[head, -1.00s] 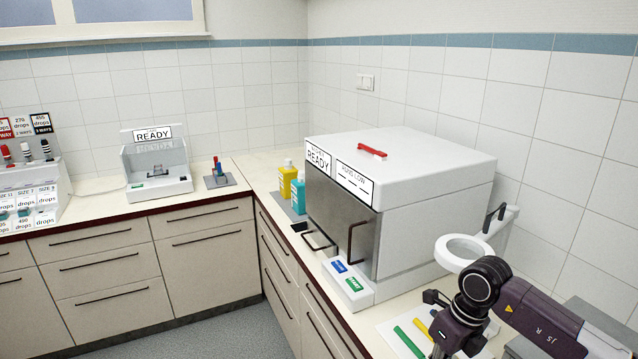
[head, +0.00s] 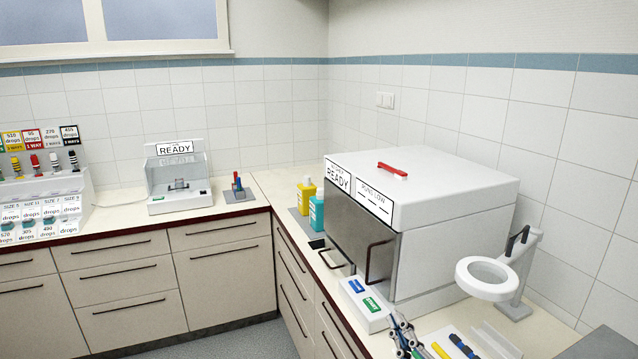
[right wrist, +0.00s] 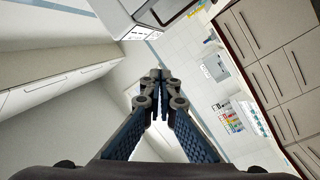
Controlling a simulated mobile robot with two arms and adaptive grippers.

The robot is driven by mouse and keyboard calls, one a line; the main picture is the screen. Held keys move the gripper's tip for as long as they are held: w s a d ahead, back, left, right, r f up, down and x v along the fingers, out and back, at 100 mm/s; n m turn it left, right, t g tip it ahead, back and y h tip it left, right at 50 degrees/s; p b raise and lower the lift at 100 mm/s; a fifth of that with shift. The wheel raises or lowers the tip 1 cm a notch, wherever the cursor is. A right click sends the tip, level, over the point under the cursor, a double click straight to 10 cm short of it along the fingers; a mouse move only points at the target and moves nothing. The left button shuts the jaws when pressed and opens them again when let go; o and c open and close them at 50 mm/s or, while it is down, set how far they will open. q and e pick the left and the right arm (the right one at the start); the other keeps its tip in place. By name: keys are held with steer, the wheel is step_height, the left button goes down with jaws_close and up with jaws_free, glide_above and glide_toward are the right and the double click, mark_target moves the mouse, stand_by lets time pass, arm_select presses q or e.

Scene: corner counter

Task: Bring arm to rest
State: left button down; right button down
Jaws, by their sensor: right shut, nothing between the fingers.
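My right gripper (head: 404,338) shows at the bottom of the head view, in front of the control panel of the white machine. In the right wrist view my right gripper (right wrist: 160,76) has its fingertips together, with nothing between them. Its fingers stand against a background of floor, wall and drawers, and touch nothing that I can see. The rest of my right arm is out of the head view. My left gripper is not in view.
A small white device (head: 176,181), yellow bottle (head: 306,194) and teal bottle (head: 317,211) stand farther back.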

steer(key=s+d+f+m+g+h, duration=0.2)
steer(key=s+d+f+m, duration=0.1)
steer(key=f, duration=0.2)
steer(key=s+d+f+m+g+h, duration=0.2)
steer(key=d+f+m+g, duration=0.1)
steer(key=f, duration=0.3)
steer(key=s+f+m+g, duration=0.1)
steer(key=s+f+g, duration=0.35)
steer(key=s, duration=0.35)
steer(key=s+f+m+g+y, duration=0.1)
steer(key=s+f+g, duration=0.2)
steer(key=s+f, duration=0.45)
steer(key=s+f+m+g, duration=0.2)
steer(key=s+f+g, duration=0.1)
steer(key=s, duration=0.6)
step_height(320, 180, down, 27)
steer(key=g+b, duration=0.1)
steer(key=b, duration=0.1)
steer(key=s+d+f+g+b, duration=0.1)
steer(key=s+d+f+b, duration=0.1)
steer(key=s+f, duration=1.6)
steer(key=shift+s+d+f+n, duration=0.35)
steer(key=shift+d+f+n, duration=0.1)
steer(key=shift+f, duration=0.5)
